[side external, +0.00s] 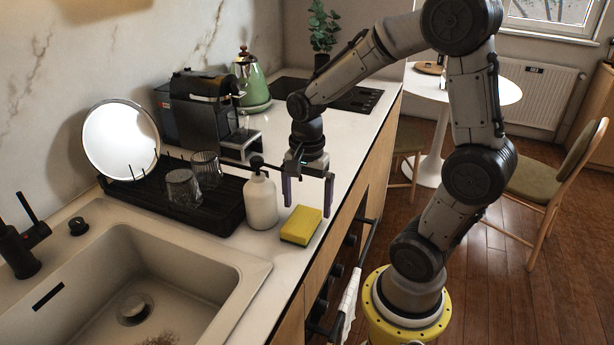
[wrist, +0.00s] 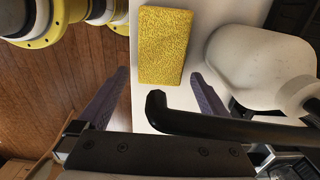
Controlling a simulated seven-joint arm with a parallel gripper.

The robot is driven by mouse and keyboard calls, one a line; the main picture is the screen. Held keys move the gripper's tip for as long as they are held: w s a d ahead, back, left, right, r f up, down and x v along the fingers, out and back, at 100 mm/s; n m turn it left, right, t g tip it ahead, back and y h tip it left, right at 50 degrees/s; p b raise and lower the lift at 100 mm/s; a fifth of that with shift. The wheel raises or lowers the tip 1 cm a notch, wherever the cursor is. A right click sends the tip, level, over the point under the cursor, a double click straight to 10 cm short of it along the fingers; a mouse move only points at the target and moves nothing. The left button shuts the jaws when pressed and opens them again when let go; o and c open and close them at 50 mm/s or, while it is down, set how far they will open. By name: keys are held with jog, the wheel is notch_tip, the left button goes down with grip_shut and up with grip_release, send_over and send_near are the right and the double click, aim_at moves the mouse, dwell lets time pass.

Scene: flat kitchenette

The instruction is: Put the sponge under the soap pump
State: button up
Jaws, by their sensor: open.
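The yellow sponge (side external: 301,225) lies flat on the white counter near its front edge, just right of the soap pump. In the wrist view the sponge (wrist: 164,45) lies ahead of the gap between my fingers. The white soap pump bottle (side external: 260,201) stands upright with a black pump head; in the wrist view its body (wrist: 262,68) is right of the sponge, and its dark spout reaches across between my fingers. My gripper (side external: 308,204) is open and empty, above the counter behind the sponge and bottle; it also shows in the wrist view (wrist: 160,80).
A black drying rack (side external: 222,205) with glasses and a round white plate (side external: 121,140) stands left of the bottle. The sink (side external: 135,290) is at the front left. A coffee machine (side external: 200,110) and green kettle (side external: 252,82) stand farther back. The counter's front edge is close to the sponge.

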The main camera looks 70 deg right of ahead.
aim_at(307, 212)
notch_tip(307, 212, up, 10)
jog(key=shift+f, duration=0.25)
dwell(0.4)
jog(key=s+a+r+n+t, duration=0.1)
jog(key=s+a+n+t, duration=0.4)
jog(key=n, duration=1.3)
jog(key=s+a, duration=0.3)
jog(key=shift+a+r+t, duration=0.15)
jog(key=shift+r+t, duration=0.05)
jog(key=shift+t, duration=0.1)
